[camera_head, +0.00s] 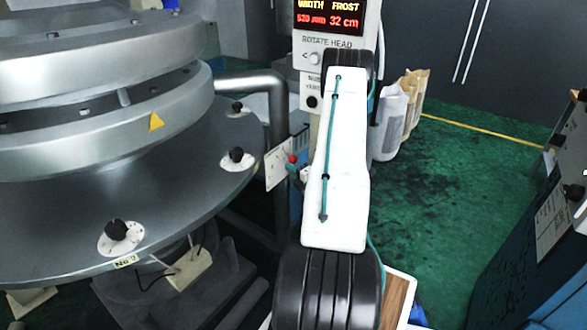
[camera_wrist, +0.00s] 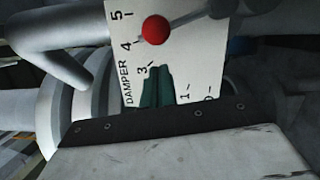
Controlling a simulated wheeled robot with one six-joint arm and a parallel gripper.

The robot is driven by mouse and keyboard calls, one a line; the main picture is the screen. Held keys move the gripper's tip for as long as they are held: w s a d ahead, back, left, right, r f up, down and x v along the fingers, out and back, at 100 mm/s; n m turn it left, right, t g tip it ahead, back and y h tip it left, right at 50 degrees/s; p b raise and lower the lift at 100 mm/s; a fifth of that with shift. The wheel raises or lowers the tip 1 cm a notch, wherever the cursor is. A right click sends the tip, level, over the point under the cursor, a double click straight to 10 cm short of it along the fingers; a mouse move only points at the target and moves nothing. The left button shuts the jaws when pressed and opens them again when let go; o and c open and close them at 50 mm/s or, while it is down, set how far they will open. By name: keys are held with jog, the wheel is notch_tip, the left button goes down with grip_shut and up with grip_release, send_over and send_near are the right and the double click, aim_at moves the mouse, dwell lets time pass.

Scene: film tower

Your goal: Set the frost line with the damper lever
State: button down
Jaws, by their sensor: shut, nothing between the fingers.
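The damper lever's red ball knob (camera_wrist: 156,30) is near the 4 mark of the white damper scale plate (camera_wrist: 116,75) in the wrist view. Its grey rod runs off to the upper right. The knob (camera_head: 292,158) and plate (camera_head: 278,166) also show in the head view, just left of my arm. My gripper (camera_wrist: 157,72) is shut and empty, its dark green fingertips over the plate between the 3 and 1 marks, below the knob and apart from it in the picture. The display (camera_head: 330,17) reads frost 32 cm; its top line is partly cut off.
The large round metal machine (camera_head: 90,120) with black knobs on its rim fills the left. A grey pipe (camera_head: 250,82) bends down behind the plate. Pale sacks (camera_head: 400,105) stand right of the display post. Green floor (camera_head: 440,190) is open at right, with a blue cabinet (camera_head: 540,240) at the edge.

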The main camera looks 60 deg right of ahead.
jog(key=a+v, duration=0.2)
jog(key=v, duration=0.8)
